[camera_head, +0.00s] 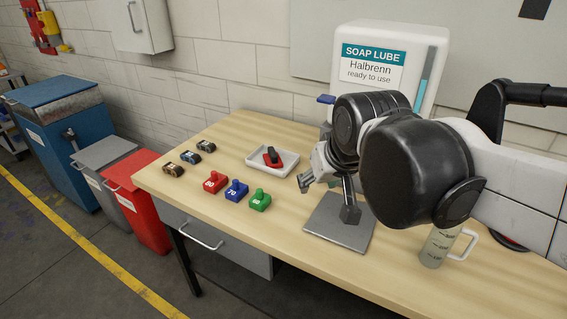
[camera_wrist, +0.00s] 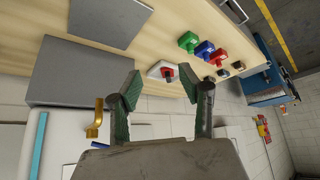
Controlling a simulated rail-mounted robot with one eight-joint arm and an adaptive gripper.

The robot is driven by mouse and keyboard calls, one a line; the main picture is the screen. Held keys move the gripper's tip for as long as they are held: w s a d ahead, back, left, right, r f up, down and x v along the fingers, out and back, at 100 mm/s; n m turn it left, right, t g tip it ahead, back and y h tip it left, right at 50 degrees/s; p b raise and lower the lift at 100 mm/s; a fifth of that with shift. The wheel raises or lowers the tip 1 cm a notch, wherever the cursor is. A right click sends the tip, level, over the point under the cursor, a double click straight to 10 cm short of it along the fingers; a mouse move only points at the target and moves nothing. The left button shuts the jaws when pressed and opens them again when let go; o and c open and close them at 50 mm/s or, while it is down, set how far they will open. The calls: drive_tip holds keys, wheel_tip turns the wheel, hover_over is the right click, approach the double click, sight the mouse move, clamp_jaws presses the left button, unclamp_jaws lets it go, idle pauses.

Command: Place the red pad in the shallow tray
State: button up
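A red piece with a black part (camera_head: 271,157), which looks like the red pad, lies inside the white shallow tray (camera_head: 257,167) at the back middle of the table. Both also show small in the wrist view, the red piece (camera_wrist: 168,73) against the tray (camera_wrist: 153,71). My gripper (camera_head: 312,168) is in the air to the right of the tray in the head view. In the wrist view its fingers (camera_wrist: 160,80) are wide apart with nothing between them. It is clear of the pad and tray.
Red (camera_head: 215,182), blue (camera_head: 236,190) and green (camera_head: 260,200) numbered blocks with knobs stand left of a grey plate (camera_head: 338,232). Several small dark-topped pieces (camera_head: 190,157) sit further left. A soap lube dispenser (camera_head: 385,55) stands behind my arm; a jug (camera_head: 438,246) is at right.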

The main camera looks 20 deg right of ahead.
drive_tip(key=s+f, duration=0.4)
drive_tip(key=s, duration=0.3)
drive_tip(key=shift+s+f+t, duration=0.2)
drive_tip(key=shift+s+t, duration=0.1)
drive_tip(key=shift+s, duration=0.1)
idle(0.8)
